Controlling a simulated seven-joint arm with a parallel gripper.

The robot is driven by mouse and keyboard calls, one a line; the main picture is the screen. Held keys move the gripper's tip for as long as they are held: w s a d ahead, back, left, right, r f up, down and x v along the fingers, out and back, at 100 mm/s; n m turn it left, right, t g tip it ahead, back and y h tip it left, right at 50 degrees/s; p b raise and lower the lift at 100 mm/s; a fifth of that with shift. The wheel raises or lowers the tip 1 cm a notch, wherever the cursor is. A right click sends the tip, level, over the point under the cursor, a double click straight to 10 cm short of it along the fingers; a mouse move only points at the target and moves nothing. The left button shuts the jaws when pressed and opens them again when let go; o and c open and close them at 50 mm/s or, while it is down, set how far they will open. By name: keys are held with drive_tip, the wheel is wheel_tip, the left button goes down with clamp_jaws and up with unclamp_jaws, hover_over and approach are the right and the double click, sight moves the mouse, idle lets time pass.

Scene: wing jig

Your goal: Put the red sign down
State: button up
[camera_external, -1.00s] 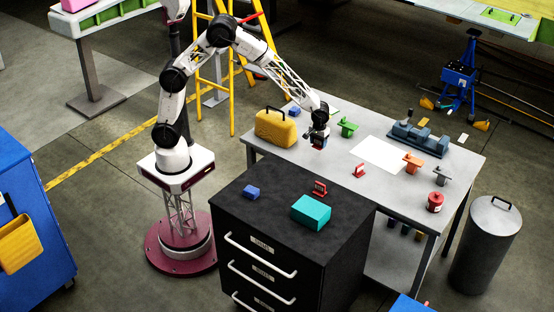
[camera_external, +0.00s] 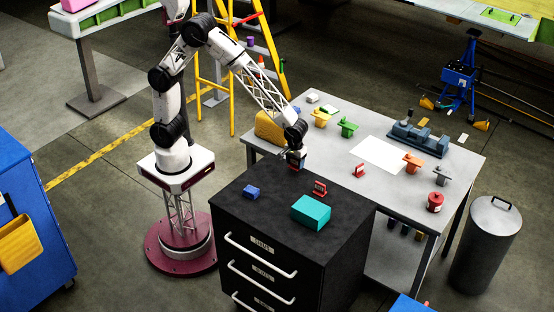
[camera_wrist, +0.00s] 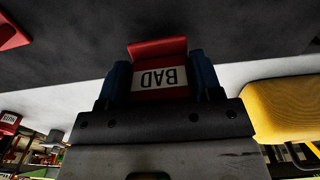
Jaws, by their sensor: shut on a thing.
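My gripper (camera_external: 297,161) hangs near the back edge of the black drawer cabinet (camera_external: 285,215), in front of the yellow case. In the wrist view its two blue fingers (camera_wrist: 160,82) are shut on a red sign (camera_wrist: 158,48) with a white label reading "BAD", upside down in that view. In the external view the held sign is mostly hidden by the gripper. I cannot tell how far it is above the cabinet top. Another red sign (camera_external: 320,188) stands on the cabinet top, and a further one (camera_external: 359,171) stands on the grey table.
A teal box (camera_external: 311,212) and a small blue block (camera_external: 251,192) sit on the cabinet. The yellow case (camera_external: 269,127) stands on the table (camera_external: 330,160) just behind my gripper. The cabinet's back left area looks clear. A white sheet (camera_external: 378,155) lies on the table.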

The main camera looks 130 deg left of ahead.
drive_tip(key=d, duration=0.4)
drive_tip(key=s+d+r, duration=0.1)
drive_tip(key=d, duration=0.3)
drive_tip(key=s+d, duration=0.1)
drive_tip(key=d, duration=0.4)
drive_tip(key=shift+s+r, duration=0.15)
drive_tip(key=shift+r, duration=0.15)
drive_tip(key=s+d, duration=0.1)
drive_tip(key=d, duration=0.2)
drive_tip(key=s+d, duration=0.1)
drive_tip(key=d, duration=0.2)
drive_tip(key=s+d+r, duration=0.1)
drive_tip(key=d, duration=0.2)
drive_tip(key=shift+s+d, duration=0.35)
drive_tip(key=shift+s, duration=0.05)
drive_tip(key=shift+w, duration=0.1)
hover_over(282, 207)
drive_tip(key=shift+f, duration=0.75)
drive_tip(key=shift+f, duration=1.75)
drive_tip(key=shift+f, duration=0.15)
drive_tip(key=o, duration=0.9)
